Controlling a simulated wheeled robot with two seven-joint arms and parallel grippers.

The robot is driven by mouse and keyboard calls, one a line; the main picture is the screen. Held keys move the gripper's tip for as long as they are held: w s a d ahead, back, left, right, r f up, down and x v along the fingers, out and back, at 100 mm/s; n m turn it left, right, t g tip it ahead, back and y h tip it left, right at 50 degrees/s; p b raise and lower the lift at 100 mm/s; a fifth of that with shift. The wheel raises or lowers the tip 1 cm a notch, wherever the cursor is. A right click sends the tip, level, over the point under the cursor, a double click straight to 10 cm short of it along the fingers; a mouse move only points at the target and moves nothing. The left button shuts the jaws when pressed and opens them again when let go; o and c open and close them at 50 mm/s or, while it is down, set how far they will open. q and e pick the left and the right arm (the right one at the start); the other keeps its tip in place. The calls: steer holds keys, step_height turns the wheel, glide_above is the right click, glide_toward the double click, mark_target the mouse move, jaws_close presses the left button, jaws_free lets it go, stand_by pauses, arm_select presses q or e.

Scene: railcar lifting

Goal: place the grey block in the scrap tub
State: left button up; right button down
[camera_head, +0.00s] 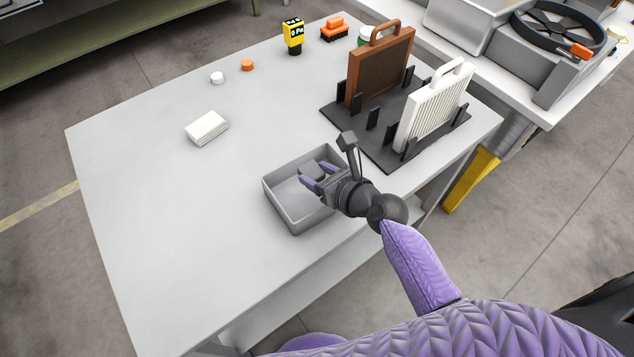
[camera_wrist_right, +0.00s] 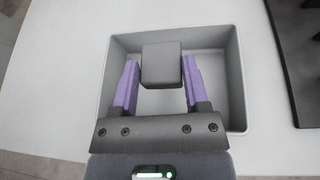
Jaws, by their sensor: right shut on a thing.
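The grey block (camera_wrist_right: 162,65) is between the two purple fingers of my right gripper (camera_wrist_right: 160,82) in the right wrist view. My right gripper (camera_head: 319,175) is shut on it. In the head view the block (camera_head: 312,170) is partly hidden by the fingers. The scrap tub, an open grey box (camera_head: 300,221), stands near the table's front edge. The gripper and block are over the tub's opening, within its rim as seen from above. I cannot tell how far the block is above the tub's floor. My left gripper is not in view.
A black rack (camera_head: 391,155) holding a brown panel (camera_head: 380,72) and a white panel (camera_head: 437,105) stands right of the tub. A white block (camera_head: 207,128), a yellow meter (camera_head: 293,34) and small caps lie farther back. The table's left side is clear.

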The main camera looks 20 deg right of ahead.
steer(key=shift+f, duration=0.15)
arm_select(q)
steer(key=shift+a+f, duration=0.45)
arm_select(e)
steer(key=shift+f, duration=0.65)
